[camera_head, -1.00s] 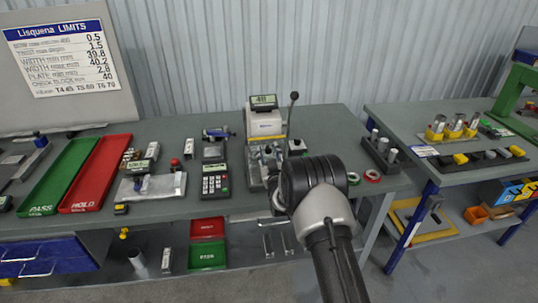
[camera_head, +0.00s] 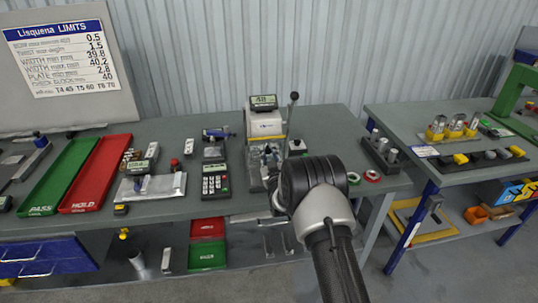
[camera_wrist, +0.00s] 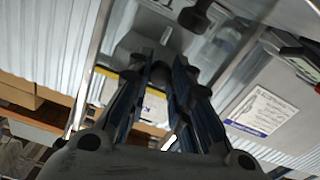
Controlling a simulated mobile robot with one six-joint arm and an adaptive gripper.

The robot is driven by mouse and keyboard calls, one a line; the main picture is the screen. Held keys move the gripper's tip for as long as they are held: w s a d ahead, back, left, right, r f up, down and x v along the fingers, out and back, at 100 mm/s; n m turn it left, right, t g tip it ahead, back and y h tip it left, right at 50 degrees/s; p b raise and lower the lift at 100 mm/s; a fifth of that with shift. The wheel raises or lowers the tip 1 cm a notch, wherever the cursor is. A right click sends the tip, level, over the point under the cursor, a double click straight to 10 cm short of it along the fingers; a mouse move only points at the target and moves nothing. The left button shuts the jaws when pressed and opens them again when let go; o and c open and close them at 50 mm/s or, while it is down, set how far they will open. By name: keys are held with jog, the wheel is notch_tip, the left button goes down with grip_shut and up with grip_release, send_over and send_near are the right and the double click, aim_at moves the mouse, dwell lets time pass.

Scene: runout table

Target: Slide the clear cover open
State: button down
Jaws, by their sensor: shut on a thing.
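The tester (camera_head: 265,124) with a small display stands at the back of the main table. Its clear cover is hard to make out in the head view, at the front of the tester behind my wrist. In the wrist view, see-through panels with pale edges (camera_wrist: 225,45) show beyond the fingers, probably the cover. My gripper (camera_wrist: 160,72) is shut on a small dark knob between its fingertips, which looks like the cover's handle. In the head view my wrist hides most of the gripper.
A black-knobbed lever (camera_head: 293,110) rises just right of the tester. A calculator (camera_head: 215,181) and a metal plate gauge (camera_head: 150,188) lie to the left, with red (camera_head: 96,175) and green (camera_head: 58,180) trays beyond. A dark block with metal cylinders (camera_head: 380,152) stands to the right.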

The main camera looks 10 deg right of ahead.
notch_tip(320, 180, up, 13)
jog(key=shift+f+p, duration=0.15)
jog(key=shift+p, duration=0.65)
jog(key=c, duration=1.4)
grip_release()
jog(key=s, duration=1.2)
